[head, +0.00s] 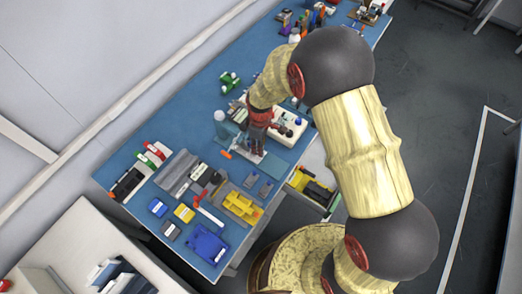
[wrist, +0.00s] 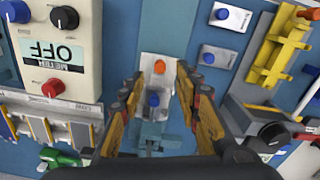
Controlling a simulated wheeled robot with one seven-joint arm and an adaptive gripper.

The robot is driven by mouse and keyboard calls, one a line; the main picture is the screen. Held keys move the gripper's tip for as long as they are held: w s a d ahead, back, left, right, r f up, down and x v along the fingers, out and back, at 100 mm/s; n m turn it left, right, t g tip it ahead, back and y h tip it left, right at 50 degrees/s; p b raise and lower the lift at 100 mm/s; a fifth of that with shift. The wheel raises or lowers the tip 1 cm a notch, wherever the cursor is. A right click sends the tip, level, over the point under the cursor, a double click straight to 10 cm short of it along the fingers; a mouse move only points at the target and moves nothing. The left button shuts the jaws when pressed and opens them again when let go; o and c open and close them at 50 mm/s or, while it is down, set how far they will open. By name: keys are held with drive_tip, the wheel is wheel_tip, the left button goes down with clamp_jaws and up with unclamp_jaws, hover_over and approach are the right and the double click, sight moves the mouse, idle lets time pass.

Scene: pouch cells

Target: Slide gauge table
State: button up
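A small gauge stands under my gripper in the wrist view. It has a pale plate (wrist: 150,62) with an orange knob (wrist: 160,67), a grey block with a blue knob (wrist: 153,100), and a teal base (wrist: 178,141). I cannot tell for sure which part is the sliding table. My gripper (wrist: 160,92) is open, its orange-and-black fingers on either side of the block with the blue knob. Gaps show between fingers and block. In the head view my gripper (head: 257,146) points down at the bench, and my arm hides much of the gauge.
A white instrument (wrist: 55,45) marked OFF, with black and red knobs, stands close at left in the wrist view. The blue bench (head: 120,172) holds several other items.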

drive_tip(key=shift+f, duration=2.25)
drive_tip(key=c, duration=0.7)
clamp_jaws()
